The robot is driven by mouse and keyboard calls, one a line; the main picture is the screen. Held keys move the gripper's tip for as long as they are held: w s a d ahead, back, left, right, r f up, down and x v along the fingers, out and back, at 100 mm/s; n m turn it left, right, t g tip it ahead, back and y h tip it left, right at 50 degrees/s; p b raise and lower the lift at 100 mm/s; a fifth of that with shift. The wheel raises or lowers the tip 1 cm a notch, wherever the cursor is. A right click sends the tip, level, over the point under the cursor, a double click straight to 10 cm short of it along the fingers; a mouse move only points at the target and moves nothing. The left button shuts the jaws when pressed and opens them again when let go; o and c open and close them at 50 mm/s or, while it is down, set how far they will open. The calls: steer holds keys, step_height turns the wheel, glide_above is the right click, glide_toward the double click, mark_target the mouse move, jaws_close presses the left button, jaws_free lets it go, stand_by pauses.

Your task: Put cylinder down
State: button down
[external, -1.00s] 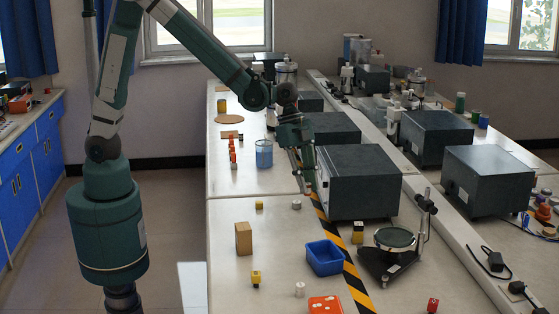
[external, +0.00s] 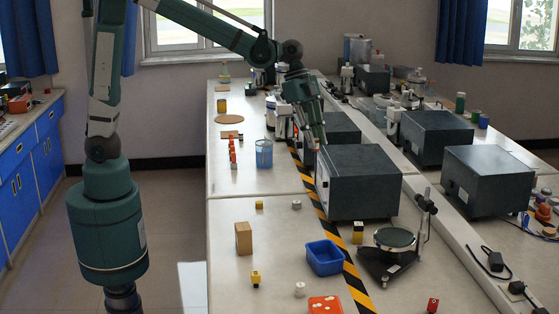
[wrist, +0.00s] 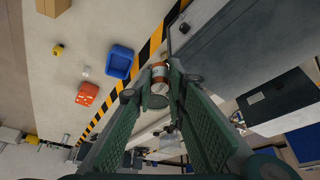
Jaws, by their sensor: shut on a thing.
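The cylinder has white and orange-brown bands and a grey end. In the external view the cylinder is too small and too covered by the fingers to make out clearly.
A blue tray (external: 324,258), a wooden block (external: 243,238) and small white cylinders stand on the near bench. A striped yellow-black line (external: 335,240) runs beside the dark boxes. A beaker of blue liquid (external: 264,154) stands farther back. Bare bench lies around the wooden block.

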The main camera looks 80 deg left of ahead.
steer(key=w+a+n+t+y, duration=0.1)
steer(key=w+a+n, duration=0.3)
steer(key=a, duration=1.5)
steer(key=w+a+n+y, duration=0.15)
steer(key=w+a, duration=0.45)
steer(key=a, duration=1.3)
steer(key=s+a+n+y, duration=0.1)
steer(key=s+a+n, duration=0.15)
steer(key=a, duration=1.05)
steer(key=s+a+n+t, duration=0.15)
steer(key=s+a, duration=0.25)
steer(key=a, duration=0.9)
steer(key=s+a+n+g+y, duration=0.1)
steer(key=s+a+n, duration=0.15)
steer(key=a, duration=1.05)
step_height(320, 180, down, 18)
steer(key=shift+s+f, duration=0.15)
steer(key=shift+s, duration=0.2)
steer(key=shift+t+h, duration=0.25)
steer(key=shift+f+b, duration=0.4)
steer(key=shift+f, duration=2.75)
steer(key=shift+f, duration=0.1)
